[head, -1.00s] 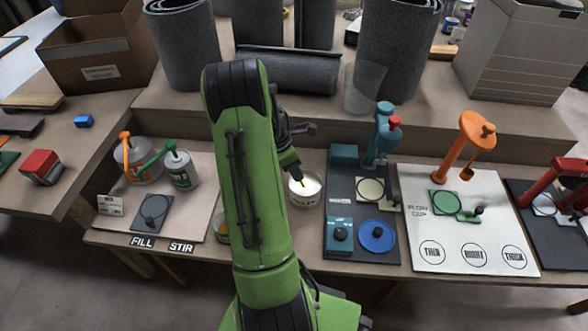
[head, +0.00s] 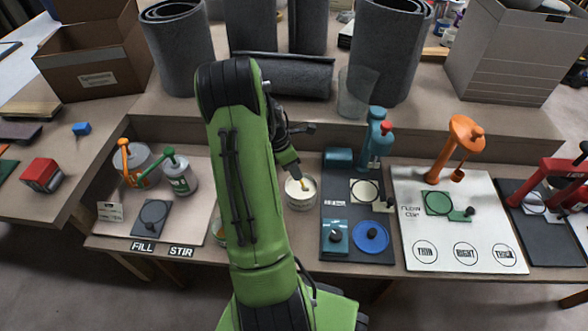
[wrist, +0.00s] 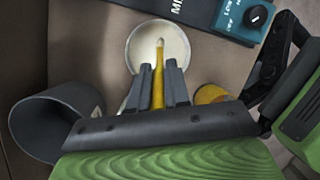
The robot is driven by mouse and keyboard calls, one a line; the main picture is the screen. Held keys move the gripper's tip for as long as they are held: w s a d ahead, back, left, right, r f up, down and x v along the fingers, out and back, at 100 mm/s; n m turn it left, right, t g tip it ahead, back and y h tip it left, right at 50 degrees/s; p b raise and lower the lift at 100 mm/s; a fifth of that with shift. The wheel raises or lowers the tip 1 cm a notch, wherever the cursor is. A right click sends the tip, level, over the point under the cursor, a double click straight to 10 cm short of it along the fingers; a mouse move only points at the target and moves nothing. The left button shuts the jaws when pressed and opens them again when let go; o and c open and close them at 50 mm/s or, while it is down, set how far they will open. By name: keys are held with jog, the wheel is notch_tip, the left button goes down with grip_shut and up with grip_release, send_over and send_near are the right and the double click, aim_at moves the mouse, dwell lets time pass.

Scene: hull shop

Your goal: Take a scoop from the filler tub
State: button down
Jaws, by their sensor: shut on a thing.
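The filler tub (head: 300,203) is a round pale tub with cream-white contents, standing on the bench just right of my arm in the head view. In the wrist view its rim (wrist: 131,48) shows ahead of my fingers. My gripper (wrist: 158,72) is shut on a thin yellow scoop (wrist: 158,88) with a pale tip. The scoop points into the tub's opening, and its tip lies over the white contents. I cannot tell how deep the tip sits. In the head view my gripper (head: 293,170) is beside and above the tub, partly hidden by my arm.
A teal device on a dark board (head: 332,215) stands close right of the tub. A white flow-cup board (head: 410,225) lies farther right. In the wrist view a dark grey cup (wrist: 40,125) is at left and a yellow-orange container (wrist: 212,94) at right.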

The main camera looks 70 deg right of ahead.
jog(key=shift+r+p, duration=3.75)
jog(key=shift+r, duration=0.45)
jog(key=shift+f, duration=0.1)
